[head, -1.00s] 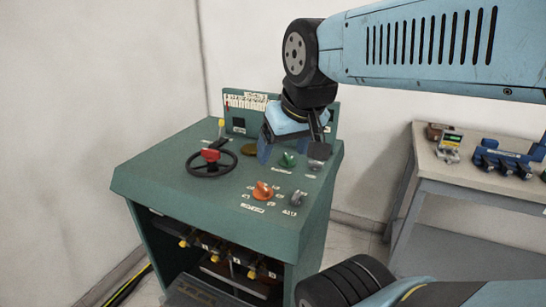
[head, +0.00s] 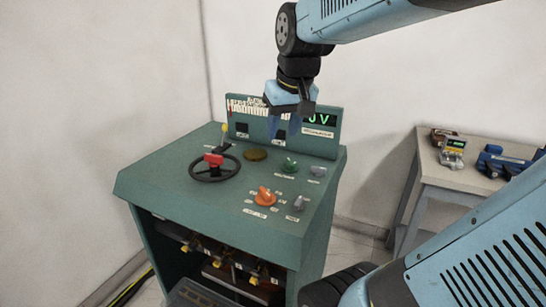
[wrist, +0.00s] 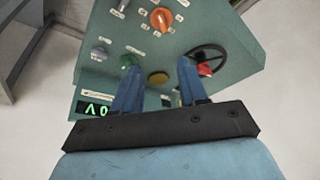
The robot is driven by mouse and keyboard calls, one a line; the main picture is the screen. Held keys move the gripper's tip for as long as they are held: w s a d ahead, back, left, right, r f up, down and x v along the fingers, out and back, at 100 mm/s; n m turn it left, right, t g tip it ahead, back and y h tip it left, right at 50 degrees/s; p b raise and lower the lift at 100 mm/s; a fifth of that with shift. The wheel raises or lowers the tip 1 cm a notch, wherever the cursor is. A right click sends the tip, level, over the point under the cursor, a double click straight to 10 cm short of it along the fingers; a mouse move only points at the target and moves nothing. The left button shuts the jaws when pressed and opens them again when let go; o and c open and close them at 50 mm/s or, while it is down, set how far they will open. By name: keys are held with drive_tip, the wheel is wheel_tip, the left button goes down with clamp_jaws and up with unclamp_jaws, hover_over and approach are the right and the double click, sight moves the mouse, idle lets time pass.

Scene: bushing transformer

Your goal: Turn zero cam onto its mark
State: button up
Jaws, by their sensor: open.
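The green console (head: 150,182) carries several controls, and I cannot tell from the labels which is the zero cam. They include an orange knob (head: 265,197), a green knob (head: 290,166), a grey knob (head: 299,203), another grey knob (head: 317,171) and a flat brass disc (head: 256,155). My gripper (head: 284,130) is open and empty, above the rear of the console near its back panel. In the wrist view its blue fingers (wrist: 158,64) are apart, with the brass disc (wrist: 158,78) showing between them. No finger visibly grips a control.
A black handwheel (head: 213,176) with a red part stands left on the console, beside a black lever. The back panel has a lit green display (head: 319,119). A side table (head: 450,175) with devices stands at right. The console's front top is clear.

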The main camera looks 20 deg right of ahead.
drive_tip(key=w+d+f+g, duration=0.2)
drive_tip(key=w+d, duration=0.5)
drive_tip(key=w, duration=0.5)
drive_tip(key=m+g, duration=0.1)
drive_tip(key=g, duration=0.1)
approach(290, 161)
wheel_tip(290, 161, down, 9)
drive_tip(key=shift+r, duration=0.15)
drive_tip(key=shift+c, duration=0.3)
clamp_jaws()
